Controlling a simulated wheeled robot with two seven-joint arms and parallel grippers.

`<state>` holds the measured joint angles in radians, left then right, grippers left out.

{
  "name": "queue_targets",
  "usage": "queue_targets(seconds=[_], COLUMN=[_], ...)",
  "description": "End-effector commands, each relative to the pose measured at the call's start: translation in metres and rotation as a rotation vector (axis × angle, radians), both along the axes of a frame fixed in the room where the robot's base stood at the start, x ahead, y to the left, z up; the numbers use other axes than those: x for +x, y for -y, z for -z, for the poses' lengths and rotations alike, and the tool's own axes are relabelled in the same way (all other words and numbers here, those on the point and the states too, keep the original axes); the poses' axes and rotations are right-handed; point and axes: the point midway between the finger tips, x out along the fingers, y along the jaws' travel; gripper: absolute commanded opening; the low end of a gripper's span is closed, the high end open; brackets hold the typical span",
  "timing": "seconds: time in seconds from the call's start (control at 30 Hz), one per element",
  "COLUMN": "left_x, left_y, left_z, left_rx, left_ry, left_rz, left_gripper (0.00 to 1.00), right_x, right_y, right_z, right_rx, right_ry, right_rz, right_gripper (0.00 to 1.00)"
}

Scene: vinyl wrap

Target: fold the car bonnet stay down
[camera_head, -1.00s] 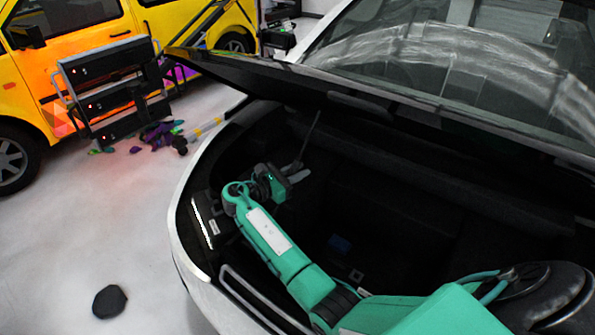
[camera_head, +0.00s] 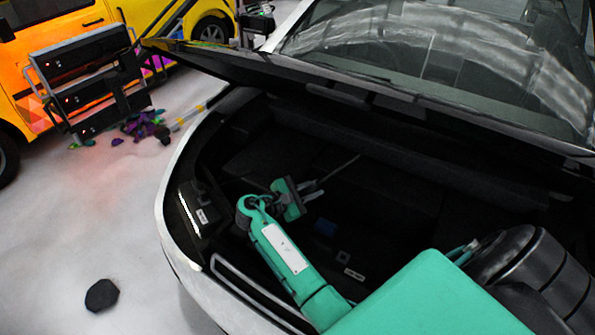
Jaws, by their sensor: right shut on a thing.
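The bonnet stay (camera_head: 342,167) is a thin dark rod inside the car's dark front bay, slanting up to the right out of my right gripper. Its upper end is clear of the raised bonnet (camera_head: 300,82). My right gripper (camera_head: 314,190), on the green arm from the lower right, is shut on the stay. Its fingers hide part of the rod. Another thin line shows left of the gripper; I cannot tell whether it is the same rod. My left gripper is not in view.
The white car's front edge (camera_head: 163,205) curves round the bay on the left. The windscreen (camera_head: 440,60) is behind the bonnet. A yellow van (camera_head: 60,38) and a dark stacked rack (camera_head: 90,85) stand back left. A dark lump (camera_head: 102,295) lies on the pale floor.

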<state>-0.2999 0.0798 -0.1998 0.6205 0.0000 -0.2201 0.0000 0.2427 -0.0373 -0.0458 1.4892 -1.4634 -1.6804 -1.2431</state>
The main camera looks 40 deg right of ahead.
Motion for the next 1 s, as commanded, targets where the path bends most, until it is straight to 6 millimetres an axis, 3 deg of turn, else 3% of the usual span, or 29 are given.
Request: queue_targets(seconds=[0.1, 0.33, 0.9, 0.93, 1.0], left_x=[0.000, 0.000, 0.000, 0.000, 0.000], left_y=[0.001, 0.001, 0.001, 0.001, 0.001], left_z=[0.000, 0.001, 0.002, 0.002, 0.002], left_rx=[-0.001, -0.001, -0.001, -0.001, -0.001], left_ry=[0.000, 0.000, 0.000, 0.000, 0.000], left_rz=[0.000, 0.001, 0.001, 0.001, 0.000], left_gripper=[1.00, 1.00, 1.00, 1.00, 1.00], right_x=[-0.019, -0.039, -0.046, -0.046, -0.046], right_y=[0.003, 0.006, 0.006, 0.006, 0.006], right_z=[0.014, 0.032, 0.039, 0.039, 0.039], right_rx=[0.027, 0.060, 0.073, 0.073, 0.073], right_ry=[0.061, 0.147, 0.182, 0.182, 0.181], right_rz=[0.024, 0.053, 0.064, 0.064, 0.063], right_gripper=[0.00, 0.00, 0.00, 0.23, 0.37])
